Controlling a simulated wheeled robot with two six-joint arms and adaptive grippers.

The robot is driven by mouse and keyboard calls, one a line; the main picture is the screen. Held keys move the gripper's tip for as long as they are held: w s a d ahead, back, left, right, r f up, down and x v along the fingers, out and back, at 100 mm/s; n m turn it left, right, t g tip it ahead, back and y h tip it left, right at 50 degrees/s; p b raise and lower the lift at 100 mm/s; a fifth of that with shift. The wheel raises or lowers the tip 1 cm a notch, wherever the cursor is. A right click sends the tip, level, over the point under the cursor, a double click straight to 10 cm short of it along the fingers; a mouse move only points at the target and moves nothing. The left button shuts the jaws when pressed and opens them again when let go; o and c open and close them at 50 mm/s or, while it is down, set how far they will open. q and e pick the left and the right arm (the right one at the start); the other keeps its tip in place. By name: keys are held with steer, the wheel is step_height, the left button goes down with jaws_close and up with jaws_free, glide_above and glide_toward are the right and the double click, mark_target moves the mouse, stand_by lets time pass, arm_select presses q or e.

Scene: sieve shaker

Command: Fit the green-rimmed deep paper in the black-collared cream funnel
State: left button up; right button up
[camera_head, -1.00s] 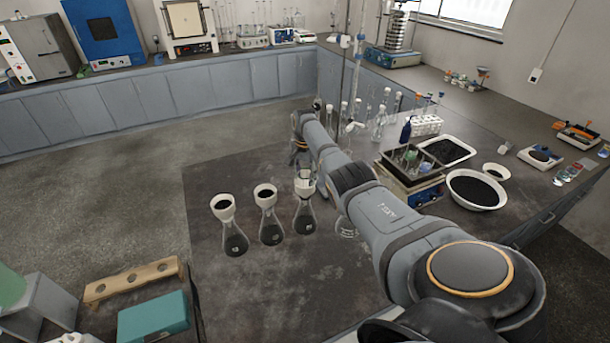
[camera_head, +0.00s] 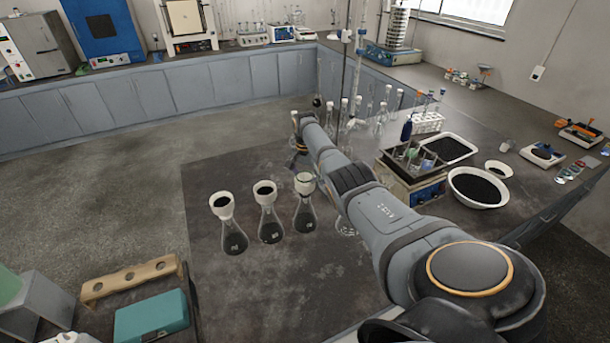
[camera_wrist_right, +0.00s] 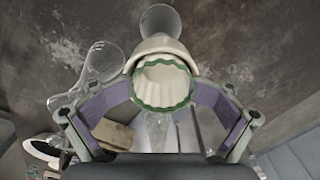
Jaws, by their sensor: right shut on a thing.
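The green-rimmed deep paper (camera_wrist_right: 163,85) is fluted and cream, and lies between the purple pads of my right gripper (camera_wrist_right: 163,92) in the right wrist view. The gripper is shut on it. A cream funnel (camera_wrist_right: 160,45) is right behind the paper, on a glass flask. The paper overlaps the funnel's mouth; I cannot tell how deep it sits. My left gripper is out of view.
Two more flasks with cream, dark-mouthed funnels stand to the left, the middle one (camera_head: 265,190) and the left one (camera_head: 222,205). A wooden rack (camera_head: 130,280) and teal box (camera_head: 150,318) lie lower left.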

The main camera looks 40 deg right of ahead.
steer(key=shift+o, duration=0.3)
steer(key=shift+s+f, duration=0.1)
steer(key=shift+f, duration=0.3)
steer(key=shift+r, duration=0.1)
steer(key=shift+c, duration=0.2)
steer(key=shift+r, duration=0.2)
steer(key=shift+c, duration=0.6)
steer(key=shift+d+r, duration=0.1)
steer(key=shift+r, duration=0.05)
steer(key=shift+c, duration=0.8)
steer(key=o, duration=0.5)
steer(key=shift+c, duration=0.2)
steer(key=shift+o, duration=1.4)
steer(key=shift+w+d, duration=0.15)
steer(key=shift+w, duration=0.1)
step_height(320, 180, up, 4)
steer(key=p, duration=0.4)
steer(key=shift+r+p, duration=0.25)
steer(key=shift+p, duration=0.05)
steer(key=shift+r, duration=0.75)
